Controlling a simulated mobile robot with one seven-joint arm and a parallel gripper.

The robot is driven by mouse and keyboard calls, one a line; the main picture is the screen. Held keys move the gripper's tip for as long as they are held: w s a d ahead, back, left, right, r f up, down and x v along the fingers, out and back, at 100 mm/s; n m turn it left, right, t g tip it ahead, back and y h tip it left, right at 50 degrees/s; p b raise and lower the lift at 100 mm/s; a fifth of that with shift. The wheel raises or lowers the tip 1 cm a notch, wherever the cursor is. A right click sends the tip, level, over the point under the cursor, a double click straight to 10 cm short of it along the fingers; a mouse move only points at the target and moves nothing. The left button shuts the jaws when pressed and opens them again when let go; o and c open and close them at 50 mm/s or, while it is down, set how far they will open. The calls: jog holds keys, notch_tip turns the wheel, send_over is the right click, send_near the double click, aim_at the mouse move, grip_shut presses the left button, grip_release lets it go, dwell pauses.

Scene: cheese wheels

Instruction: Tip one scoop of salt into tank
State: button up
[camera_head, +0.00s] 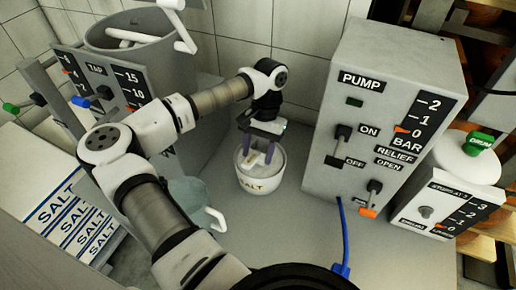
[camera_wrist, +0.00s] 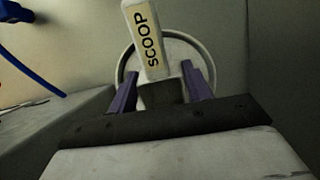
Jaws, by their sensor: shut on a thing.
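A white salt bowl (camera_head: 259,176) lettered SALT stands on the grey worktop, left of the pump box. My gripper (camera_head: 261,152) is over the bowl, pointing down, with its purple fingers at the rim. In the wrist view, my gripper (camera_wrist: 162,92) is shut on the scoop (camera_wrist: 148,40), whose pale handle reads SCOOP. The scoop's head is hidden, so I cannot tell whether it holds salt. The bowl's round rim (camera_wrist: 205,58) shows behind it. A large grey metal tank (camera_head: 140,65) stands at the back left, partly behind my arm.
The pump box (camera_head: 385,110) with levers stands right of the bowl, with a blue hose (camera_head: 343,240) below. A tap panel (camera_head: 100,85) is before the tank. SALT boxes (camera_head: 75,215) are at left; a jug (camera_head: 195,195) is beside my arm. Bare worktop lies in front of the bowl.

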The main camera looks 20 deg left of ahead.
notch_tip(320, 180, up, 8)
jog(key=p, duration=0.4)
dwell(0.6)
dwell(0.4)
